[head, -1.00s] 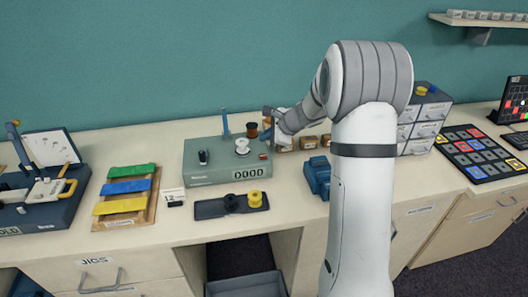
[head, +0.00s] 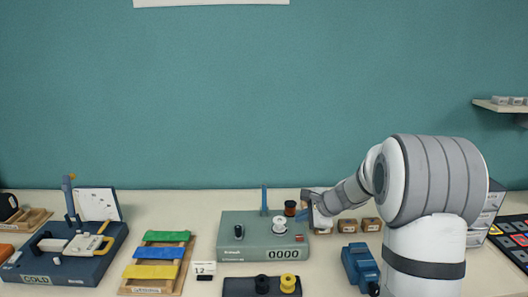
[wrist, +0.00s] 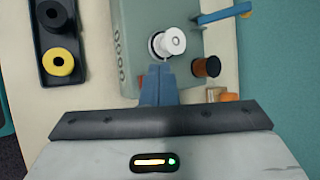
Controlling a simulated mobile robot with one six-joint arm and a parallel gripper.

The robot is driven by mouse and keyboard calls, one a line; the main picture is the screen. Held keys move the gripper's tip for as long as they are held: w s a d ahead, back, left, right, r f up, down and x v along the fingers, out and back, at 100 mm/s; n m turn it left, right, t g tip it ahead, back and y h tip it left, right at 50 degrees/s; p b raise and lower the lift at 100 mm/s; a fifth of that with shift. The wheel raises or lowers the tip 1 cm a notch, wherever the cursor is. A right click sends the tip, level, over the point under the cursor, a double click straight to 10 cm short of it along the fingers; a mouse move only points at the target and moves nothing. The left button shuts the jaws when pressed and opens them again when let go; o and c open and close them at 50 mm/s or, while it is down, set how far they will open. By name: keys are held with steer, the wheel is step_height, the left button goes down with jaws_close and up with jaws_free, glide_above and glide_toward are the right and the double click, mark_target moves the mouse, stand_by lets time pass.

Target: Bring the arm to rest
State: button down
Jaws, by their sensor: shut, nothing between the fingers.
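My arm rises at the right of the head view and bends left over the bench. My gripper (wrist: 158,72) is shut and empty in the wrist view, its fingertips close to a white spool (wrist: 170,42) on the green-grey winding machine (head: 240,243). I cannot tell whether the fingertips touch the machine. In the head view the gripper's fingers are hidden behind my wrist, just right of the machine. The white spool (head: 279,225) and a dark-brown spool (head: 290,208) show there on the machine, whose counter reads 0000.
A dark holder (head: 247,287) with a yellow spool (head: 288,282) lies in front of the machine. A blue device (head: 360,266) and small brown boxes (head: 354,225) stand near my arm. Coloured strips (head: 158,252) and a fixture marked COLD (head: 65,262) are at left.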

steer(key=s+a+r+n+g+h, duration=0.15)
steer(key=s+r+n, duration=0.3)
steer(key=s, duration=0.45)
steer(key=s+a+r+n+g+h, duration=0.1)
steer(key=s+a+r+n, duration=0.3)
steer(key=s, duration=0.6)
steer(key=s+d+f+n+h, duration=0.1)
steer(key=s+d+n, duration=0.2)
steer(key=s, duration=0.5)
steer(key=s+d+n+h, duration=0.2)
steer(key=s+d+n, duration=0.1)
steer(key=s+n, duration=0.2)
steer(key=s, duration=0.2)
steer(key=shift+s+d+f, duration=0.25)
steer(key=shift+s+f, duration=0.1)
steer(key=shift+f, duration=0.05)
steer(key=shift+h, duration=0.25)
